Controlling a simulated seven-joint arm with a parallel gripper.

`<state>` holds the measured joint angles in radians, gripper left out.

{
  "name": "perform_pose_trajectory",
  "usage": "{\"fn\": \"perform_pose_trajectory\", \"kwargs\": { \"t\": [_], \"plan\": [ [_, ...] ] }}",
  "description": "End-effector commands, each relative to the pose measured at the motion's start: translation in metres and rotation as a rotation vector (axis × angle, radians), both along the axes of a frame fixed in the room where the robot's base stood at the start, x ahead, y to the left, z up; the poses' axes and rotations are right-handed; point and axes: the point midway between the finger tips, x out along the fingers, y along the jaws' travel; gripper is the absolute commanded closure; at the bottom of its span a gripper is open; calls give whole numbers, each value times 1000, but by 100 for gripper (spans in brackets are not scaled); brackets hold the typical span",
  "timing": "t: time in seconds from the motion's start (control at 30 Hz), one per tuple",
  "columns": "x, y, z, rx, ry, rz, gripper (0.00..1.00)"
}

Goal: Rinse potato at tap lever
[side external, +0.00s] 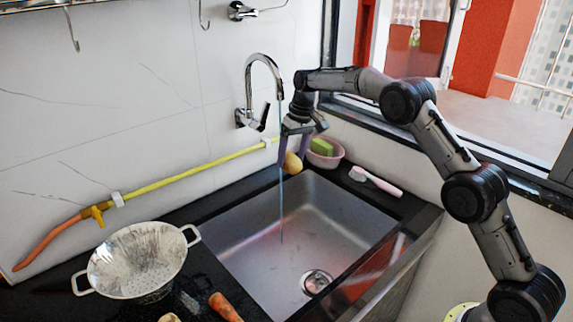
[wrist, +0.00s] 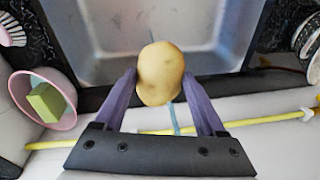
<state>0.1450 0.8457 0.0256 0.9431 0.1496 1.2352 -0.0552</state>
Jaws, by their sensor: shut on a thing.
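The yellow-brown potato (side external: 292,163) is between the purple fingers of my gripper (side external: 294,150), above the sink's back edge. In the wrist view, my gripper (wrist: 158,84) is shut on the potato (wrist: 160,70), one finger on each side. The chrome tap (side external: 265,62) is on the tiled wall, with its dark lever (side external: 262,118) low on its body, left of my gripper. A thin blue water stream (side external: 282,215) falls from the spout into the sink, just beside the potato in the picture. I cannot tell whether the water touches the potato.
The steel sink (side external: 232,245) is empty, with a drain (side external: 316,281). A pink bowl (side external: 325,160) with a green sponge (side external: 322,146) and a brush (side external: 376,181) lie to the right. A colander (side external: 137,262) and a carrot (side external: 225,306) are at the left. A yellow hose (side external: 190,168) runs along the wall.

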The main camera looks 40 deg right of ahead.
Motion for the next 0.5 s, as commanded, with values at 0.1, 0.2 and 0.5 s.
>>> {"fn": "perform_pose_trajectory", "kwargs": {
  "t": [0.1, 0.2, 0.5],
  "plan": [
    [0, 0, 1, 0, -2, 0, 89],
    [-1, 0, 1, 0, -2, 0, 89],
    [-21, 1, 2, 0, -1, 1, 89]
  ]
}}
